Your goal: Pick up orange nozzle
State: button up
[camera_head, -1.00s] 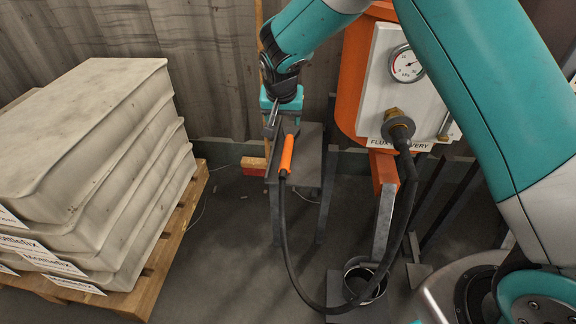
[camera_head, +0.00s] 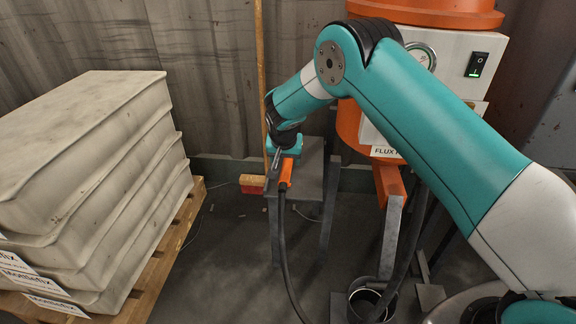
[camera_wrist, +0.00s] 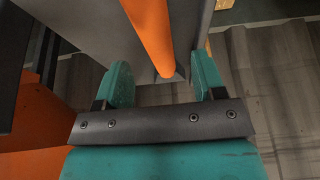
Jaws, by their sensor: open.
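The orange nozzle (camera_head: 286,172) is on the end of a black hose (camera_head: 283,240) and lies at the edge of a grey metal stand (camera_head: 311,165). My gripper (camera_head: 276,165) is just beside and above the nozzle's upper end in the head view. In the wrist view the nozzle (camera_wrist: 150,38) runs down from the top edge, its end showing between the two teal fingers of my gripper (camera_wrist: 164,78). The fingers are apart, with a gap on both sides of the nozzle. I cannot tell whether they touch it or how deep it sits.
An orange machine with a white panel (camera_head: 445,80) stands to the right, behind my arm. A pallet (camera_head: 150,275) with stacked pale sacks (camera_head: 85,130) is at left. A brush (camera_head: 253,184) lies behind the stand. Floor between pallet and stand is mostly clear.

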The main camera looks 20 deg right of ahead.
aim_at(287, 162)
jog(key=b+x, duration=0.1)
jog(key=x, duration=0.3)
jog(key=shift+w+d+f+b, duration=0.1)
jog(key=shift+w+f+b, duration=0.1)
jog(key=shift+b, duration=0.15)
jog(key=c, duration=1)
jog(key=shift+r, duration=0.1)
jog(key=shift+c, duration=0.2)
notch_tip(287, 162, up, 20)
jog(key=p, duration=0.6)
